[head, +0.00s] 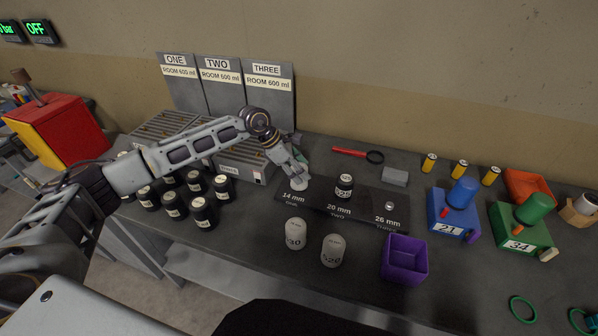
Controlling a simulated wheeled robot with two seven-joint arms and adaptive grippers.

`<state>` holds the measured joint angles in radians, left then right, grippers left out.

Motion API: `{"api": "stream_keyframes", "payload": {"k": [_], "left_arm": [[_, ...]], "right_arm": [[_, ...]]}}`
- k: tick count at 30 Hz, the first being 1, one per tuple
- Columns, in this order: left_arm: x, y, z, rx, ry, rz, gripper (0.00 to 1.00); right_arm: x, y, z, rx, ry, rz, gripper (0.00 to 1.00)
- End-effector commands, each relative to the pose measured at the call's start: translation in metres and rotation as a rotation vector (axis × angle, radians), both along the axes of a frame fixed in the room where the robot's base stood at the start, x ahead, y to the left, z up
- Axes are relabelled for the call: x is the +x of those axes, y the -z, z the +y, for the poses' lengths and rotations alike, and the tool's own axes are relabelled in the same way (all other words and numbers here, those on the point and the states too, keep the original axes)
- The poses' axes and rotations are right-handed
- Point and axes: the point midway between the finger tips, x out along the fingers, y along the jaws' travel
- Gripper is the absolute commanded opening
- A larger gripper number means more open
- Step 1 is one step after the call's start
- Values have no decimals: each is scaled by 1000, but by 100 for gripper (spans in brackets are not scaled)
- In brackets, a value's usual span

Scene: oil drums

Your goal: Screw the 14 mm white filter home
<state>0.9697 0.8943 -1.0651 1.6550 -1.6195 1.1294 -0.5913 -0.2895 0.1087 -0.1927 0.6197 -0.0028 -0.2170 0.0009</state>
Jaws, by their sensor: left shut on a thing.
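A dark mounting plate (365,211) lies on the bench with places labelled 14 mm, 20 mm and 26 mm. My left gripper (300,177) points down at the 14 mm place. It is shut on a small white filter (300,185), mostly hidden by the fingers. I cannot tell how far the filter sits on its post. A black filter with a white label (344,187) stands upright at the 20 mm place. The 26 mm place has a small bare metal post (389,206). My right gripper is out of view.
Two white filters, one at left (295,234) and one at right (332,251), stand in front of the plate. A purple bin (404,259) is to their right. Several black filters (203,211) stand at left. A red-handled tool (350,152) and grey block (395,177) lie behind.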

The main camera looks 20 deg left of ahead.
Motion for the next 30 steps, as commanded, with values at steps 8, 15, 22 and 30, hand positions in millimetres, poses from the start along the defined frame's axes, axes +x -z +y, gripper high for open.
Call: {"api": "stream_keyframes", "payload": {"k": [8, 15, 22, 30], "left_arm": [[2, 1, 0, -1, 130, -2, 18], [1, 0, 0, -1, 199, -4, 18], [1, -1, 0, -1, 199, -4, 18], [2, 1, 0, 0, 258, -3, 18]], "right_arm": [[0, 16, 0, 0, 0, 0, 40], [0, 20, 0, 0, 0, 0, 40], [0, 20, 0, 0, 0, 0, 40], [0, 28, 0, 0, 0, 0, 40]]}}
